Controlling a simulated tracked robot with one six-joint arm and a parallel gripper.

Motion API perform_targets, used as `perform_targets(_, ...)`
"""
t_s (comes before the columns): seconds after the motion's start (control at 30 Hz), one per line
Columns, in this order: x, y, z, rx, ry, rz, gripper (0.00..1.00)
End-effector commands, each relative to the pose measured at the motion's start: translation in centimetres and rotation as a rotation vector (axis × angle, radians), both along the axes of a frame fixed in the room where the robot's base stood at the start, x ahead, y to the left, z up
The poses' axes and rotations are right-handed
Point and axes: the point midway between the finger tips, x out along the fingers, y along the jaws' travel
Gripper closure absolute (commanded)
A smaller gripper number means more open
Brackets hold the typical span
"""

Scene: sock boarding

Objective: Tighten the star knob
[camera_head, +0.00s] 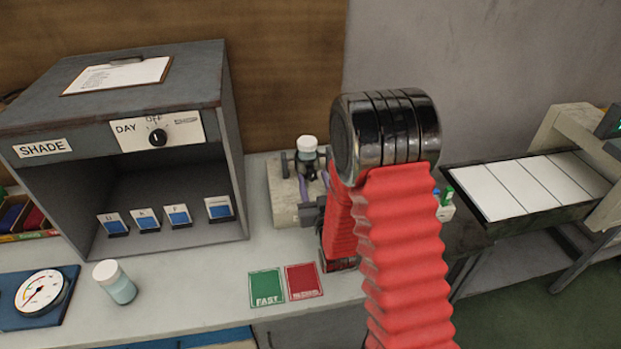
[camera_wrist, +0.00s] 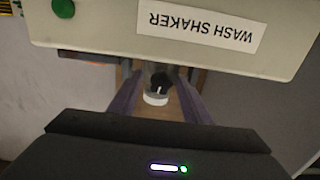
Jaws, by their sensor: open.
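The wrist view shows a small black knob-like part (camera_wrist: 162,79) with a pale mark, probably the star knob. A white round piece (camera_wrist: 155,98) is just beside it. Both appear between the two purple fingers of my gripper (camera_wrist: 160,88), which stand apart. I cannot tell the knob's shape or whether a finger touches it. The wash shaker (camera_wrist: 100,22) fills the top of the wrist view, its label upside down. In the head view the shaker (camera_head: 287,202) sits behind my gripper (camera_head: 314,182), with a white-capped jar (camera_head: 307,146) on it. My arm hides part of it.
The shade cabinet (camera_head: 120,62) stands at left. A loose white-capped jar (camera_head: 115,282) and a dial gauge (camera_head: 42,292) are at front left. Green (camera_head: 266,287) and red (camera_head: 304,281) cards lie on the bench. A panelled tray (camera_head: 515,205) is at right.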

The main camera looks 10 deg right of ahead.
Motion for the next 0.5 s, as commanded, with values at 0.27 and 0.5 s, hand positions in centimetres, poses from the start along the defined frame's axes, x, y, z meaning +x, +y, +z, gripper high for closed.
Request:
perform_targets(0.27, 0.07, 0.49, -0.01, 0.0, 0.0, 0.009, 0.56)
perform_targets(0.5, 0.05, 0.72, -0.01, 0.0, 0.0, 0.013, 0.71)
